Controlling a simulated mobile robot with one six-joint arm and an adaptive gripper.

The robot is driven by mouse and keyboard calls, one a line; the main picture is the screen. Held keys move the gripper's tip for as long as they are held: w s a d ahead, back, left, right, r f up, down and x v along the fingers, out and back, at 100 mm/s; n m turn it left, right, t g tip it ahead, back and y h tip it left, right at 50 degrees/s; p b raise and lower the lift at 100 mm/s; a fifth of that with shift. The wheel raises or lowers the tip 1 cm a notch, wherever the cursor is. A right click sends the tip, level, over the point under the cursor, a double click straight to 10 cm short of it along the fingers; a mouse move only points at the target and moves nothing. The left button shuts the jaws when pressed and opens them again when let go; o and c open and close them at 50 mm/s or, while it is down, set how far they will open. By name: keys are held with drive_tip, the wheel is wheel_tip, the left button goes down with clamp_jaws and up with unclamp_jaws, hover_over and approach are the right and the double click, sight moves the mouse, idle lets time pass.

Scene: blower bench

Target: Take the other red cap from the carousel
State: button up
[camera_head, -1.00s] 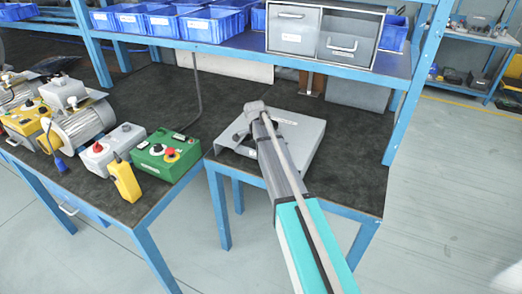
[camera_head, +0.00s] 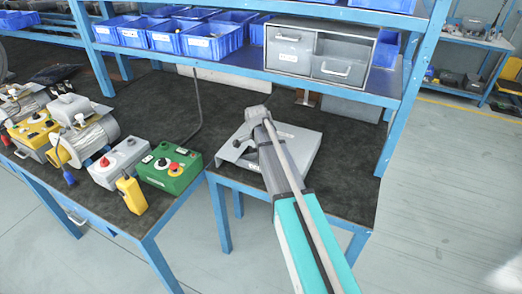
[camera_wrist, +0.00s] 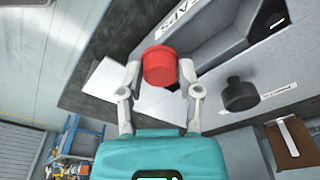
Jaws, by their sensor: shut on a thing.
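In the wrist view a red cap (camera_wrist: 160,66) sits between the two pale fingers of my gripper (camera_wrist: 160,74), which is shut on it. The cap's round side faces the camera, and what lies behind it is partly hidden. A black knob-like cap (camera_wrist: 240,94) sits on a grey surface to the right, apart from my fingers. In the head view my arm reaches over a grey housing (camera_head: 300,150) on the bench, and the fingers and the red cap cannot be made out there. I cannot clearly tell the carousel in either view.
A green control box (camera_head: 170,168) with buttons and a yellow pendant (camera_head: 131,194) stand at the left on the dark bench. Blue bins (camera_head: 213,40) and a grey drawer unit (camera_head: 320,52) fill the shelf above. The floor to the right is clear.

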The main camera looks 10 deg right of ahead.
drive_tip(key=s+r+p, duration=0.2)
drive_tip(key=s+r, duration=0.1)
drive_tip(key=s, duration=0.5)
drive_tip(key=shift+r+p, duration=0.25)
drive_tip(key=shift+p, duration=0.1)
